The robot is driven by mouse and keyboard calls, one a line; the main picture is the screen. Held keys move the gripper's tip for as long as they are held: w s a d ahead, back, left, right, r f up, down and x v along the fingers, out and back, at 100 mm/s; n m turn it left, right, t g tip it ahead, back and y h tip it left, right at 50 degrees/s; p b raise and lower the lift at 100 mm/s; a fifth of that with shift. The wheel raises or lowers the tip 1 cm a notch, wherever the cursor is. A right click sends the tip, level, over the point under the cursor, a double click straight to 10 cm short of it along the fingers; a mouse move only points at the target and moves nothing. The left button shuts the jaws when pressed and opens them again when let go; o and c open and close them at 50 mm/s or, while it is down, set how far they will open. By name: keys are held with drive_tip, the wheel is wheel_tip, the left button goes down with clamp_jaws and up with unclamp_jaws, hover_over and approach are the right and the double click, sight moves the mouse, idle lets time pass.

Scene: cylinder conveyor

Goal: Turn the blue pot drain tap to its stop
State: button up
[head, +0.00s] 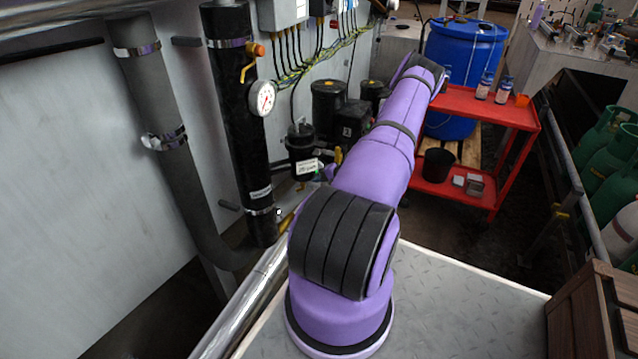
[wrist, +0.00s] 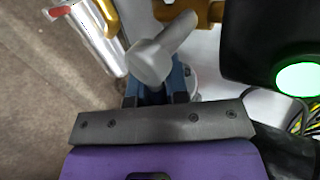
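In the wrist view, a grey tap handle (wrist: 158,52) lies beyond my gripper, slanting up to the right. Blue parts (wrist: 177,76) show beside and below it; I cannot tell which belong to the tap and which to the fingers. My gripper (wrist: 156,92) is right at the handle, its dark fingers on either side of the handle's near end. Whether they press on it is not clear. In the head view my arm hides the tap and most of my gripper.
In the wrist view, a black housing with a lit green lamp (wrist: 300,78) is close on the right, and brass fittings (wrist: 185,12) are beyond. In the head view, black pots (head: 327,105) and a gauge pipe (head: 232,110) stand left of my arm; a red cart (head: 490,108) stands right.

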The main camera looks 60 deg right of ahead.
drive_tip(key=shift+o, duration=0.6)
drive_tip(key=v, duration=1)
drive_tip(key=shift+s+r, duration=0.2)
drive_tip(key=shift+s, duration=0.15)
